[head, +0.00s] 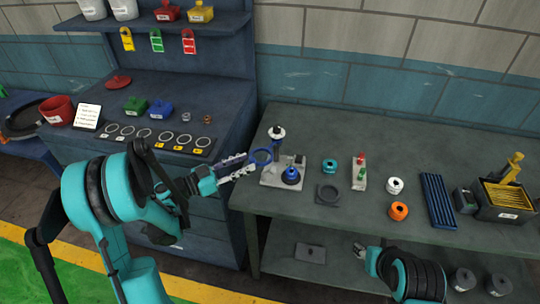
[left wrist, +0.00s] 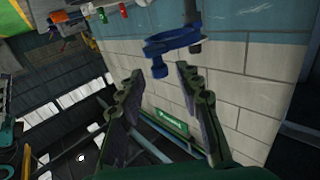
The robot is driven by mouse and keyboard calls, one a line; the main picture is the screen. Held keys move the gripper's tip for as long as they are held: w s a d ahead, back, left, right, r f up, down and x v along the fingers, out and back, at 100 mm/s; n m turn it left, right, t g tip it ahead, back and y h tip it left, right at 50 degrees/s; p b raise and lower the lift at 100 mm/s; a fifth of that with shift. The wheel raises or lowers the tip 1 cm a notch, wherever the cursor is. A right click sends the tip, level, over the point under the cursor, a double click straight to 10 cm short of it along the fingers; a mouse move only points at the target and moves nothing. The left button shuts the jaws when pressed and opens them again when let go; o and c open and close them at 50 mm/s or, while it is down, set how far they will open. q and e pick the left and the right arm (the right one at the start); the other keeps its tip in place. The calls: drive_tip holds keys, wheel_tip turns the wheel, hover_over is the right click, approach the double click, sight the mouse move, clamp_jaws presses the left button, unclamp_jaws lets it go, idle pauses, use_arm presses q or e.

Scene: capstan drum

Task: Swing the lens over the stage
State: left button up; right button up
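The lens is a blue ring (head: 261,156) on an arm at a dark post (head: 278,146). The post stands on a pale base plate (head: 268,183) at the left end of the bench. A dark blue knobbed piece (head: 290,176) sits on that plate. My left gripper (head: 249,164) is open just left of the ring. In the left wrist view the ring (left wrist: 172,42) lies just beyond the open fingers (left wrist: 161,72), its small tab lined up between the tips; contact cannot be told. My right gripper (head: 359,250) is low, by the bench's lower shelf, its fingers barely visible.
The green-grey bench (head: 440,160) holds a square dark frame (head: 328,193), a teal spool (head: 330,165), a white spool (head: 394,186), an orange spool (head: 398,210) and a blue ribbed tray (head: 438,200). A dark cabinet (head: 200,95) with rings stands left.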

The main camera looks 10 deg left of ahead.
sight(263, 161)
use_arm(q)
drive_tip(key=b+x, duration=0.1)
drive_tip(key=x, duration=0.6)
drive_tip(key=shift+w+d, duration=0.1)
drive_tip(key=shift+r, duration=0.1)
clamp_jaws()
